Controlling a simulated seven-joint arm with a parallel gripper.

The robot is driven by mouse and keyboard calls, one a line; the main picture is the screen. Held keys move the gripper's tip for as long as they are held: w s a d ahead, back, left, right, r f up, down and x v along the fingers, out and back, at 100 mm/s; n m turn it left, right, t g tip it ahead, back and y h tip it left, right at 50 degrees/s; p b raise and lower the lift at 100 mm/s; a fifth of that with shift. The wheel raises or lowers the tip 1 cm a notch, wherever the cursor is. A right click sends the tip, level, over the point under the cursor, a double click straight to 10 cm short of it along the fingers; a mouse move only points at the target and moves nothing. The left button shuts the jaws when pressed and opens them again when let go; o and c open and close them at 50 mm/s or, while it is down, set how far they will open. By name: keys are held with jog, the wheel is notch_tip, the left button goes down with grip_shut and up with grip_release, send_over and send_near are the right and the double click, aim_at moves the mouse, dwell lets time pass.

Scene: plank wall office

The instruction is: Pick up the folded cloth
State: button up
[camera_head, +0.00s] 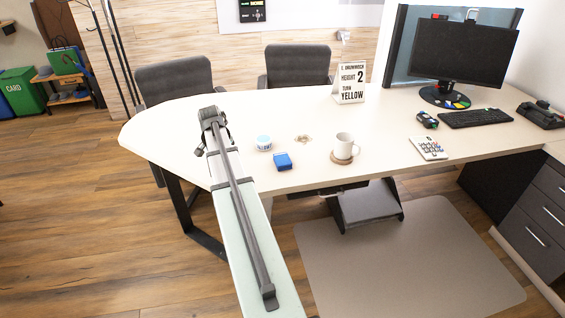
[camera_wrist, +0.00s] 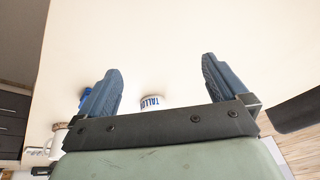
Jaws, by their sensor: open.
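A small dark-blue block-like thing (camera_head: 283,161), which looks like the folded cloth, lies flat on the pale table near its front edge. In the wrist view only a bit of blue (camera_wrist: 84,96) shows beside the left finger, the rest hidden behind it. The fingers are hard to make out there.
A white tub with a blue label (camera_head: 263,143) stands just behind and left of the cloth. A white mug (camera_head: 344,146) on a coaster stands to its right. A sign (camera_head: 351,82), calculator (camera_head: 429,148), keyboard (camera_head: 475,118) and monitor (camera_head: 464,52) are farther off. The table's left end is clear.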

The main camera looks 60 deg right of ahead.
jog(key=s+d+r+m+g+y, duration=0.1)
jog(key=s+d+r+m, duration=0.2)
jog(key=s+d+m, duration=0.5)
notch_tip(320, 180, up, 3)
jog(key=m+y, duration=0.2)
send_over(283, 158)
jog(key=shift+g, duration=0.3)
jog(key=f, duration=0.8)
jog(key=shift+a+f, duration=0.25)
jog(key=shift+a, duration=0.15)
jog(key=shift+d+f, duration=0.15)
jog(key=shift+f, duration=1.15)
jog(key=shift+d+f, duration=0.1)
jog(key=shift+f, duration=1.2)
jog(key=shift+c, duration=0.2)
jog(key=c, duration=0.7)
jog(key=shift+r, duration=0.15)
